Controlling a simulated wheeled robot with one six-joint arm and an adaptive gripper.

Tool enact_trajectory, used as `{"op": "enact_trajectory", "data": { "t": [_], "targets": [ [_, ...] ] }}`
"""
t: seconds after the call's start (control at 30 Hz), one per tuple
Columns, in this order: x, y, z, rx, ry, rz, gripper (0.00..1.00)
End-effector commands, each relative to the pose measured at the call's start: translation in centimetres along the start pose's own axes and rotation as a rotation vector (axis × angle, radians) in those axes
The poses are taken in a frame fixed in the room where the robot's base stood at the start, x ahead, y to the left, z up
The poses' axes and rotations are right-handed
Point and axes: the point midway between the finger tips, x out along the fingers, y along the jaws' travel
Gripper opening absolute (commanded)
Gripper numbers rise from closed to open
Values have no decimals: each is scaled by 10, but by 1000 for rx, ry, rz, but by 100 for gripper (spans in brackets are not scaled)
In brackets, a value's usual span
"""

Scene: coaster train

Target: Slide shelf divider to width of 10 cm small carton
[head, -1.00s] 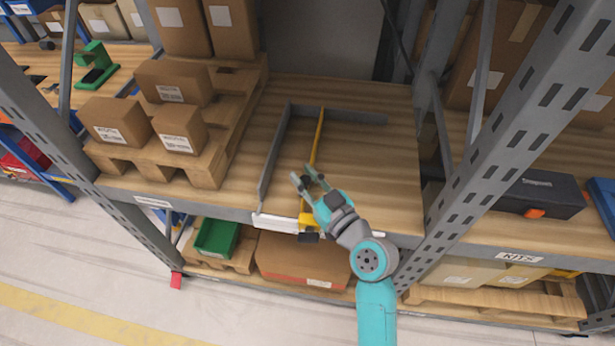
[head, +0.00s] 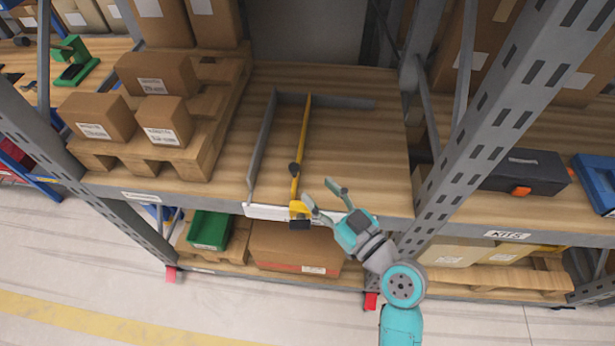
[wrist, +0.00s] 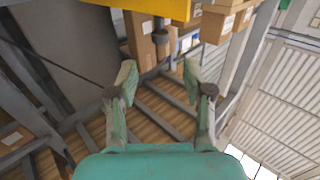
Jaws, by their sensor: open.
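The yellow shelf divider (head: 303,135) stands on the wooden shelf board, to the right of a fixed grey side wall (head: 262,145), with a narrow lane between them. A dark knob (head: 295,168) sits on the divider, and its yellow front bracket is at the shelf's front edge. My gripper (head: 320,192) is open and empty, just right of the divider's front end and apart from the knob. In the wrist view, my open fingers (wrist: 160,75) have nothing between them, and a yellow part (wrist: 140,9) crosses the top. Small cartons (head: 165,122) sit on a pallet at left; their labels are unreadable.
The pallet (head: 195,165) stands left of the grey wall. A grey back rail (head: 345,103) runs behind the divider. The board (head: 365,150) right of the divider is clear, up to a grey rack upright (head: 470,130). A green bin (head: 208,230) is below.

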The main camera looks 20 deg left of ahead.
Motion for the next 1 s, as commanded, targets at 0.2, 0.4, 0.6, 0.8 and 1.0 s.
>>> {"op": "enact_trajectory", "data": {
  "t": [0.2,0.4,0.6,0.8,1.0],
  "targets": [
    [-22,0,0,0,-1,1,51],
    [-25,0,0,-1,0,0,51],
    [-25,0,0,-1,0,0,51],
    [-24,0,0,0,0,0,51],
    [-39,3,19,34,-31,61,51]
  ]
}}
